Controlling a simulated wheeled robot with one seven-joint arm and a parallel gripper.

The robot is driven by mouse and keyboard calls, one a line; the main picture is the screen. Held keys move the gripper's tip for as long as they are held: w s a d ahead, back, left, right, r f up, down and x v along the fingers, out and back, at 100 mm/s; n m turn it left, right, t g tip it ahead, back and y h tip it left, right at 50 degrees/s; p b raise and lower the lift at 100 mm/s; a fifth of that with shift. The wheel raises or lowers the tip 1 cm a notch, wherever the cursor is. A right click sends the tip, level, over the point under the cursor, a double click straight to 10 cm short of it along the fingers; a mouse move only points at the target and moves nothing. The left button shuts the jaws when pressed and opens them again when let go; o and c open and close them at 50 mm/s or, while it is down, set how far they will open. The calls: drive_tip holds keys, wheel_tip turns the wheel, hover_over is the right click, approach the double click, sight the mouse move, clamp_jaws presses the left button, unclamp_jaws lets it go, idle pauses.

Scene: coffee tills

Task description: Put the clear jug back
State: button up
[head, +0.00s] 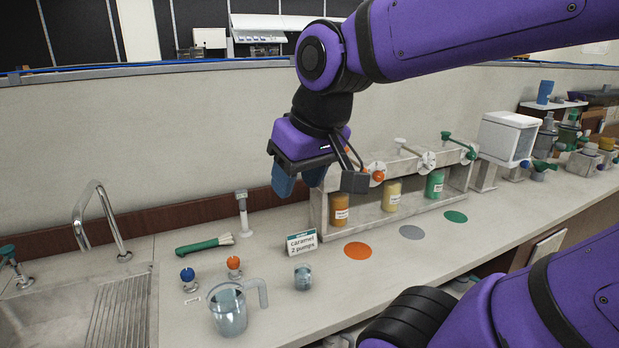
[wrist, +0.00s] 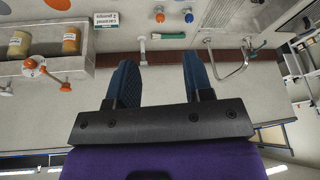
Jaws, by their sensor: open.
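The clear jug (head: 229,310) stands upright on the counter at the lower left of the head view. Its handle points to the right and something bluish shows inside it. A small clear glass (head: 303,277) stands to its right, apart from it. My gripper (head: 298,186) is above the counter near the back wall, higher than the jug and apart from it. In the wrist view its two blue fingers (wrist: 158,75) are spread with nothing between them. The jug does not show clearly in the wrist view.
A sign reading caramel 2 pumps (head: 302,242) stands behind the glass. A dispenser rack (head: 397,205) with coloured bottles is at the right. Orange (head: 358,250), grey (head: 411,232) and green (head: 455,217) discs lie before it. A brush (head: 204,244), knobs (head: 234,266) and a sink (head: 75,312) are at the left.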

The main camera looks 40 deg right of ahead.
drive_tip(key=shift+s+r+t, duration=0.15)
drive_tip(key=shift+s+t, duration=0.05)
drive_tip(key=shift+s, duration=0.5)
drive_tip(key=shift+s+r+t, duration=0.15)
drive_tip(key=shift+s+t, duration=0.05)
drive_tip(key=shift+s, duration=0.45)
